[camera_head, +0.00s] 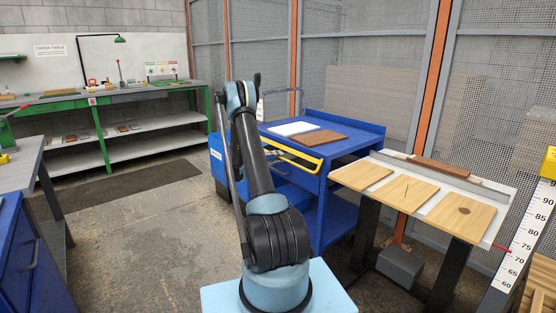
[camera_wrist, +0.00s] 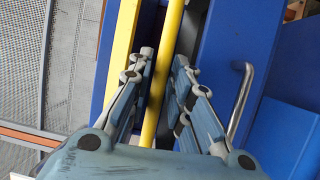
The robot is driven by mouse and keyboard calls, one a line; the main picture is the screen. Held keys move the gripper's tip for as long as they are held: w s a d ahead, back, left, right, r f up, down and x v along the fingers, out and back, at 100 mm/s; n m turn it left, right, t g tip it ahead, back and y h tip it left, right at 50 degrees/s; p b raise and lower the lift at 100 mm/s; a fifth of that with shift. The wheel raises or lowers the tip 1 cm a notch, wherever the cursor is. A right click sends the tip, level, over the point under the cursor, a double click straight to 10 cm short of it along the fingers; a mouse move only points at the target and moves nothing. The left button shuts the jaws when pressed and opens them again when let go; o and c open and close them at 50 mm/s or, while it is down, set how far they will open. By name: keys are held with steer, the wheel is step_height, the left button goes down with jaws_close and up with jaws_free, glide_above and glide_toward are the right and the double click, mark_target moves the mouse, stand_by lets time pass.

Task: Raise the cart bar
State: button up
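The cart bar (camera_head: 294,157) is a yellow bar along the near side of the blue cart (camera_head: 368,131). It shows in the wrist view (camera_wrist: 173,24) as a yellow rod running from the top edge down between my fingers. My gripper (camera_wrist: 164,60) straddles the bar, one finger on each side, with the fingertips close to it. I cannot tell whether the fingers press on the bar. In the head view my arm hides the gripper and the bar's left end.
A white panel (camera_head: 293,128) and a brown panel (camera_head: 318,138) lie on the cart top. To the right, a table holds several wooden boards (camera_head: 408,200). A scale post (camera_head: 528,232) stands far right. A green bench (camera_head: 95,97) is at the back left. Floor at left centre is clear.

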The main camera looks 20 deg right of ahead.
steer(key=shift+c, duration=0.3)
jaws_close()
steer(key=shift+s+d, duration=0.15)
steer(key=shift+d, duration=0.05)
